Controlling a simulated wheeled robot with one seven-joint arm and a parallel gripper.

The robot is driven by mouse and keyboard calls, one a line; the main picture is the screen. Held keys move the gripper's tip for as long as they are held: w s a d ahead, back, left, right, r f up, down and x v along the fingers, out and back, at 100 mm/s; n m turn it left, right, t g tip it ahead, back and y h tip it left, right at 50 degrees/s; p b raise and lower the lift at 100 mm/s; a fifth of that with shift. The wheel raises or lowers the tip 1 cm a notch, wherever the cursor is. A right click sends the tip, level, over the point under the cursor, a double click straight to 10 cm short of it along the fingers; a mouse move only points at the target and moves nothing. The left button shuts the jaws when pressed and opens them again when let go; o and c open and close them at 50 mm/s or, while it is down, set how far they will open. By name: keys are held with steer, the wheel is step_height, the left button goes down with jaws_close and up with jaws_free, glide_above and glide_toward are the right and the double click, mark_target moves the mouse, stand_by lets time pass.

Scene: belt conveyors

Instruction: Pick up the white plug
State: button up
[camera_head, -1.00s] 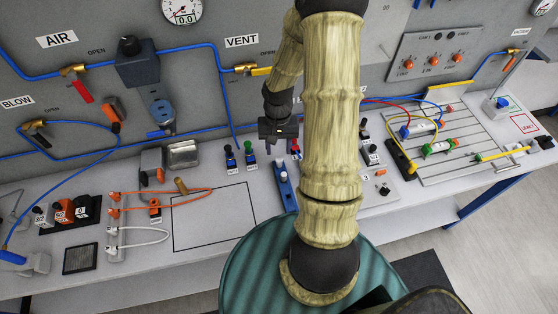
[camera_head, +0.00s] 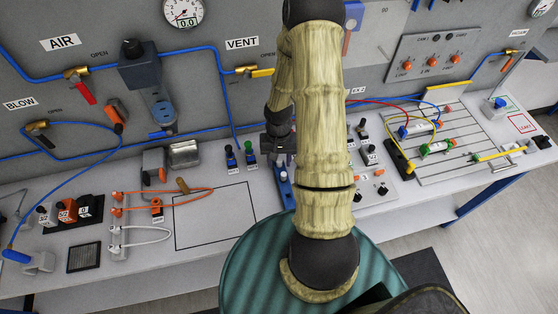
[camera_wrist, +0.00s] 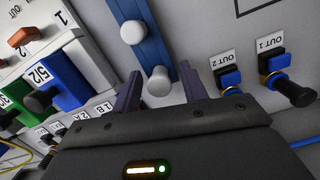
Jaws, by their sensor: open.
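A blue bar (camera_wrist: 150,45) carries two white plugs with rounded tops. One white plug (camera_wrist: 158,82) stands between my fingers in the wrist view, and the other white plug (camera_wrist: 133,32) is farther along the bar, beyond the fingertips. In the head view the bar (camera_head: 286,199) lies on the bench, and a white plug (camera_head: 283,175) shows just below my gripper (camera_head: 281,158). My gripper is open, with a dark finger on either side of the nearer plug. I cannot tell whether either finger touches it. My arm hides part of the bench to the right.
Blue-and-black OUT 1 (camera_wrist: 278,75) and OUT 2 (camera_wrist: 229,78) fittings stand close to the right finger. An empty outlined rectangle (camera_head: 215,215) lies left of the bar on the bench.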

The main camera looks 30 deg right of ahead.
mark_target(279, 159)
stand_by(0.4)
jaws_close()
steer(key=shift+r, duration=0.1)
step_height(279, 159, up, 10)
steer(key=shift+f+b, duration=0.1)
steer(key=shift+b, duration=0.55)
stand_by(0.4)
steer(key=w+a+r+n, duration=0.1)
steer(key=w+a+n, duration=0.1)
steer(key=w+a, duration=0.7)
steer(key=a, duration=0.2)
steer(key=shift+a+r, duration=0.4)
